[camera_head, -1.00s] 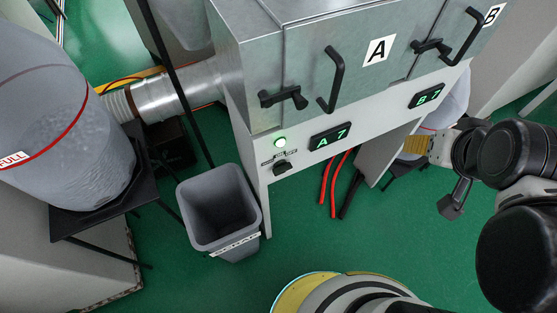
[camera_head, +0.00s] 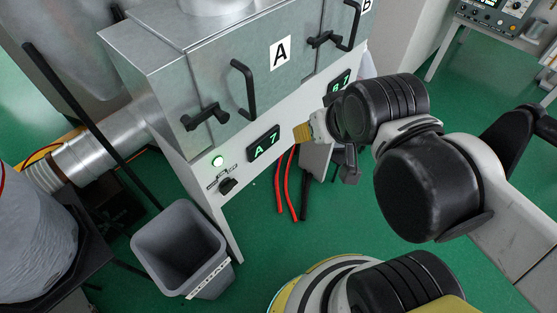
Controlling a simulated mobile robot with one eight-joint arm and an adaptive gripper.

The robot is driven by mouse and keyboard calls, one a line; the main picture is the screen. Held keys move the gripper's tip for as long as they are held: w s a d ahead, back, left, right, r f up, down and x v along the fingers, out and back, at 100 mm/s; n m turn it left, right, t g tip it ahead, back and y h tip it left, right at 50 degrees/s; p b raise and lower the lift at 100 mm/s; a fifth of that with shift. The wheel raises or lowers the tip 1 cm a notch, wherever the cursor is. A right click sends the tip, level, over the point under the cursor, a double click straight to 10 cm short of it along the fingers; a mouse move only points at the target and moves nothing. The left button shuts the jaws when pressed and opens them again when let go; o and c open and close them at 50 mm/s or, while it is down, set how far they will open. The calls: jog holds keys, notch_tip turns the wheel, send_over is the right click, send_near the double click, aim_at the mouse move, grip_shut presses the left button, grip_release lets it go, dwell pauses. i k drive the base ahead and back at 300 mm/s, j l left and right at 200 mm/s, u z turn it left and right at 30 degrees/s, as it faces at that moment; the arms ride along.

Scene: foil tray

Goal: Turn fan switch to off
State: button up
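The fan switch (camera_head: 228,186) is a small black knob on the white lower panel of the metal cabinet (camera_head: 160,80). A yellow part on my wrist points left toward the panel.
Doors A (camera_head: 280,54) and B have black handles that stick out above the panel. Green displays sit beside the switch. A grey bin (camera_head: 184,245) stands below left. Red and black hoses (camera_head: 284,185) hang right of the switch. Green floor is clear in front.

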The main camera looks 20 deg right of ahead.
aim_at(227, 186)
jog(key=k+j, duration=0.15)
jog(key=k, duration=0.25)
jog(key=k+j+z, duration=0.15)
jog(key=k, duration=0.3)
